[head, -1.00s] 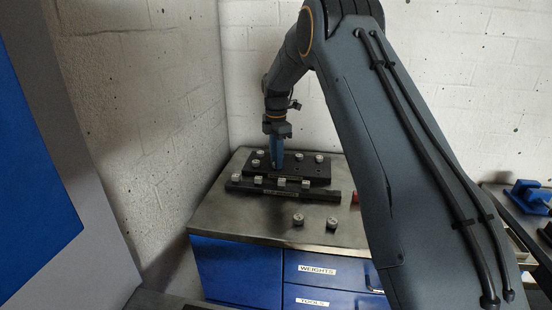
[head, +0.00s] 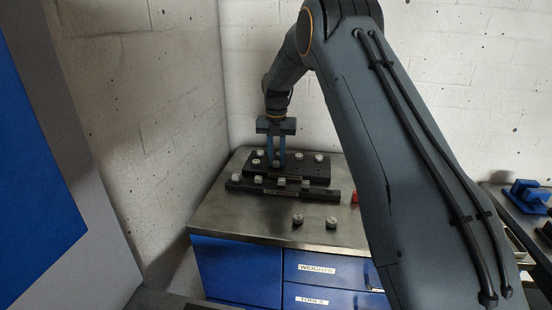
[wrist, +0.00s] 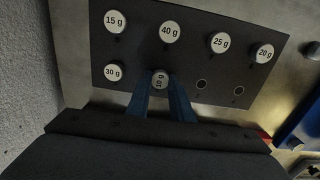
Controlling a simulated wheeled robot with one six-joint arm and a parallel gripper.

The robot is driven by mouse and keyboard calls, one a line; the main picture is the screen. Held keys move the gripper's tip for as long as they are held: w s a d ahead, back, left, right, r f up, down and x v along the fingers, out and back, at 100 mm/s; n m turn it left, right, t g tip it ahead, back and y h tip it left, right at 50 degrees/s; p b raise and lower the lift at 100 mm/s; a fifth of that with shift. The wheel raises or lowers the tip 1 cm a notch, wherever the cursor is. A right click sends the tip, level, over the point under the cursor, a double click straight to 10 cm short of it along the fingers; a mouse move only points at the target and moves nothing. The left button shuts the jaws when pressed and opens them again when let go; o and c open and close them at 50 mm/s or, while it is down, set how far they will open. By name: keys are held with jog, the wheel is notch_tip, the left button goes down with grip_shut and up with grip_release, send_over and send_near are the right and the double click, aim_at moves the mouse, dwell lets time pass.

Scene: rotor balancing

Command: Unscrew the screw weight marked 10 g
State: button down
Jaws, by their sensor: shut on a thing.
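The screw weight marked 10 g (wrist: 160,80) is a small round light-topped piece in the front row of the dark rack plate (wrist: 185,15). My gripper (wrist: 162,84) is shut on it, one blue finger on each side, and its label reads turned sideways in the wrist view. In the head view my gripper (head: 276,163) points straight down over the plate (head: 318,173). Whether the weight is still seated in its hole cannot be told.
Weights marked 15 g (wrist: 115,20), 40 g (wrist: 170,32), 25 g (wrist: 221,42), 20 g (wrist: 263,53) and 30 g (wrist: 114,72) stand around it. Two empty holes (wrist: 202,84) are to its right. A dark bar (head: 325,195) with more weights lies in front; two loose weights (head: 298,219) stand on the bench.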

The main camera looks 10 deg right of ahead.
jog(key=shift+n, duration=1.2)
jog(key=c, duration=1.5)
grip_release()
jog(key=shift+c, duration=0.3)
jog(key=m, duration=1)
jog(key=shift+p, duration=0.3)
jog(key=m, duration=0.4)
jog(key=shift+m, duration=0.4)
jog(key=m, duration=0.3)
jog(key=shift+m, duration=0.3)
